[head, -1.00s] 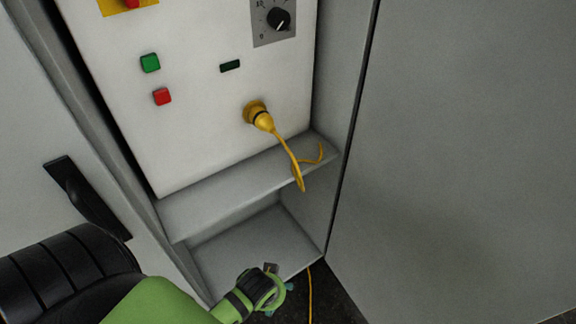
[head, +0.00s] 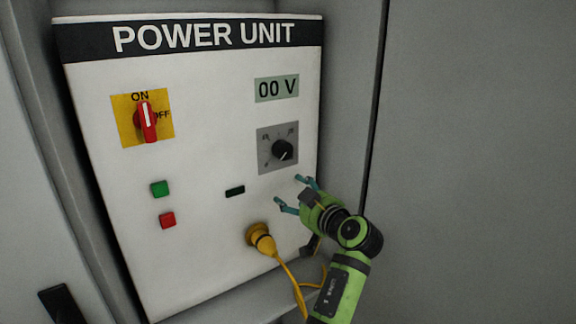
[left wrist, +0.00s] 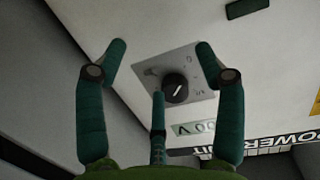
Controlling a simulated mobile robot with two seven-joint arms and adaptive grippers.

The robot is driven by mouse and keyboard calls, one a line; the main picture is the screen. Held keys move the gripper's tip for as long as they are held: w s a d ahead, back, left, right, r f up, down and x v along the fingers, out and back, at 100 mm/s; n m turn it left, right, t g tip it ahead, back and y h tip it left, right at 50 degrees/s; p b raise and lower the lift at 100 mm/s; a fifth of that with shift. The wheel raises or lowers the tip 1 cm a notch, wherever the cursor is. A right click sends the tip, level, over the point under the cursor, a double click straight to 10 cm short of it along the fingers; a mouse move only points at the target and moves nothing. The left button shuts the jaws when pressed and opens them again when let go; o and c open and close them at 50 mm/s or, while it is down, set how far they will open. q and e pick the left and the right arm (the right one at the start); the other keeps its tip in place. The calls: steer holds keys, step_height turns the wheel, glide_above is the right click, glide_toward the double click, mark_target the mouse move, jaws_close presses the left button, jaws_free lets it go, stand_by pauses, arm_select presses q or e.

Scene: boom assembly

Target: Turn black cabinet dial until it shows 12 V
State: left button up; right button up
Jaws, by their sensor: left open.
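The black dial (head: 282,151) is a round knob with a white pointer line on a grey scale plate, on the right of the white power unit panel. The display (head: 277,88) above it reads 00 V. My left gripper (head: 292,193) is open and empty, just below the dial and apart from it. In the left wrist view the dial (left wrist: 175,88) lies between and beyond the spread fingers (left wrist: 160,48), and the display (left wrist: 194,128) shows upside down. My right gripper is not in view.
A red rotary switch (head: 147,121) on a yellow plate, a green button (head: 160,188) and a red button (head: 168,220) are on the panel's left. A yellow plug (head: 261,239) with its cable is below the dial, near my left arm. The cabinet side wall stands close on the right.

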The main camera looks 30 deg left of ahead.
arm_select(q)
steer(key=n+y, duration=0.2)
glide_toward(286, 154)
steer(key=x, duration=0.2)
steer(key=p+x, duration=0.1)
steer(key=x, duration=0.1)
steer(key=p+x, duration=0.1)
steer(key=x, duration=0.1)
steer(key=p+x, duration=0.2)
steer(key=shift+a+r, duration=0.1)
steer(key=shift+r, duration=0.2)
steer(key=shift+w+a+f, duration=0.2)
steer(key=shift+w+a, duration=0.05)
steer(key=shift+a, duration=0.35)
steer(key=shift+d, duration=0.1)
steer(key=c, duration=1.1)
